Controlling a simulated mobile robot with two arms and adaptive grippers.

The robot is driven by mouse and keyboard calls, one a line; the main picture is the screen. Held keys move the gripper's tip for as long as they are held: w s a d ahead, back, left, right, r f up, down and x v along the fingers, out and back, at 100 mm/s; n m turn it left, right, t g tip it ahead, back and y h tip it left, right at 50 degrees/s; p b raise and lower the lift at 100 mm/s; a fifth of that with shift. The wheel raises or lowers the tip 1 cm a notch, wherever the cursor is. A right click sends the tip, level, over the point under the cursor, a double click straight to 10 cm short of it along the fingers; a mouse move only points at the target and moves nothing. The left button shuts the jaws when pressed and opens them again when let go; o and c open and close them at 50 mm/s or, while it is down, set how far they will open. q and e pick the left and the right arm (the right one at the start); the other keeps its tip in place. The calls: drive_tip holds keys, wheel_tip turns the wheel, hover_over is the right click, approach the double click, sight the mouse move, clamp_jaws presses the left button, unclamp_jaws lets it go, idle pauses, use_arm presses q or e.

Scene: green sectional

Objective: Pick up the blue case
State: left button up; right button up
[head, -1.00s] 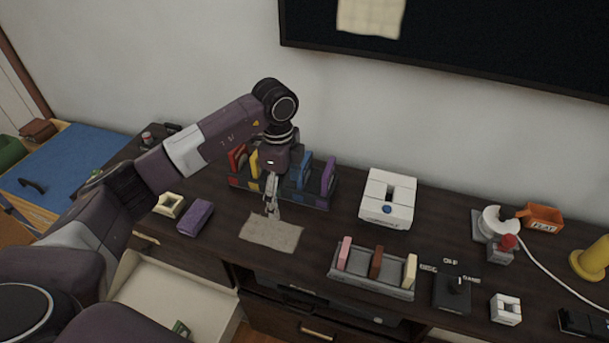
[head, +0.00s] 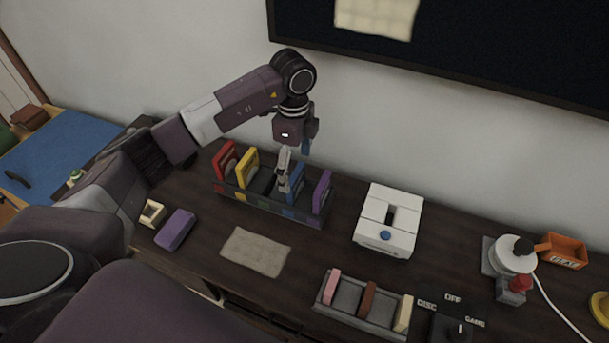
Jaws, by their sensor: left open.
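The blue case (head: 297,184) stands upright in a dark rack (head: 262,205) on the dark cabinet top, between an empty-looking slot and a purple case (head: 321,193). My left gripper (head: 283,186) is open and points down over the rack. Its fingers are right beside the blue case, on its left in the picture, and hide part of it. I cannot tell whether they touch it. My right gripper is out of view.
A red case (head: 225,160) and a yellow case (head: 246,168) share the rack. A beige mat (head: 256,252) lies in front. A white device (head: 389,222) stands right of the rack, and a grey tray (head: 345,312) in front of that. A screen hangs on the wall.

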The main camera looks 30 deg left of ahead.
sight(295, 174)
use_arm(q)
drive_tip(key=shift+w+f, duration=0.2)
drive_tip(key=shift+f, duration=0.3)
drive_tip(key=f, duration=0.1)
drive_tip(key=f+p, duration=0.1)
drive_tip(key=shift+s+f, duration=0.3)
drive_tip(key=f, duration=0.2)
drive_tip(key=p, duration=0.1)
drive_tip(key=shift+w+f, duration=0.25)
drive_tip(key=shift+f, duration=0.7)
drive_tip(key=c, duration=1.2)
drive_tip(key=shift+c, duration=0.5)
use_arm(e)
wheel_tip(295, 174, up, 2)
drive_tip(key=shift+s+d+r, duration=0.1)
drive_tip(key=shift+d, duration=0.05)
